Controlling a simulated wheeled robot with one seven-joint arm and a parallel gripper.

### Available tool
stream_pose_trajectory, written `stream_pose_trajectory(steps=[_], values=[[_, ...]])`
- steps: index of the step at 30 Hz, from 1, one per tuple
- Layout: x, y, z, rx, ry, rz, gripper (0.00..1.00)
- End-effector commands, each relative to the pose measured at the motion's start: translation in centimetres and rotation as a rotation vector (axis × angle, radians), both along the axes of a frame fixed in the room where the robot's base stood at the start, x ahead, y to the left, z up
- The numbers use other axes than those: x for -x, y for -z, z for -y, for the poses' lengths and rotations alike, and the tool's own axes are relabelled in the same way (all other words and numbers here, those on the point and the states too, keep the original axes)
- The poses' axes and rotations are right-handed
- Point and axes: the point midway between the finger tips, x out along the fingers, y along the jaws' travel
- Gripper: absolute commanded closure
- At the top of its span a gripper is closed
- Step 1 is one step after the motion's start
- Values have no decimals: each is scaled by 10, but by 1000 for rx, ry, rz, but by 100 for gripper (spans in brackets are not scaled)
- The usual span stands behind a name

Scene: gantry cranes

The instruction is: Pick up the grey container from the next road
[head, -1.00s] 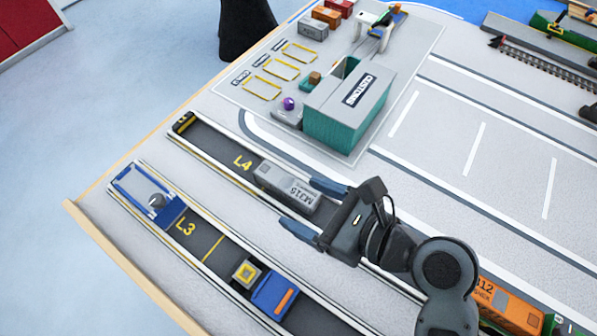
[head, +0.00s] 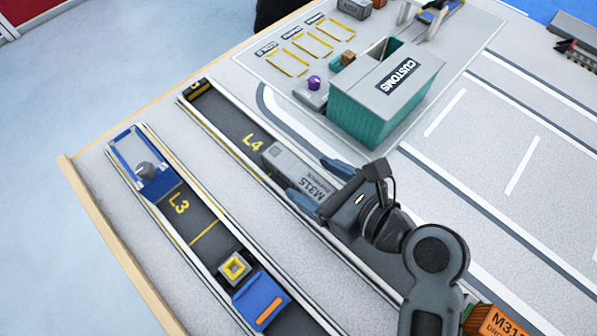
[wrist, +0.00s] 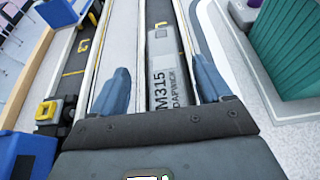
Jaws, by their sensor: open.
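The grey container (head: 290,163), lettered M315, lies lengthwise in the dark lane marked L4. It also shows in the wrist view (wrist: 164,60), running away from me between the fingers. My gripper (head: 313,179) is open, with one blue finger on each side of the container's near end. In the wrist view my gripper (wrist: 162,82) has a gap between each finger and the container. How high the fingertips are against the container's top is hard to tell. The container's near end is partly hidden by the gripper body.
Lane L3 (head: 204,237) runs parallel on the left, with a blue frame (head: 152,180), a yellow-topped block (head: 235,267) and a blue block (head: 260,302). The green customs building (head: 372,115) stands close right of L4. An orange container (head: 495,325) is at the bottom right.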

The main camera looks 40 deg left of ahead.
Motion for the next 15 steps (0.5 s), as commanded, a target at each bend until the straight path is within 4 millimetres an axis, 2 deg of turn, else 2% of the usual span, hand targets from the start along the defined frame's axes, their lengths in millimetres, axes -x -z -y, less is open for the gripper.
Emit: stream_pose_trajectory(steps=[7,15], values=[[-7,17,-31,0,-3,0,22],[-8,21,-39,0,0,0,22]])
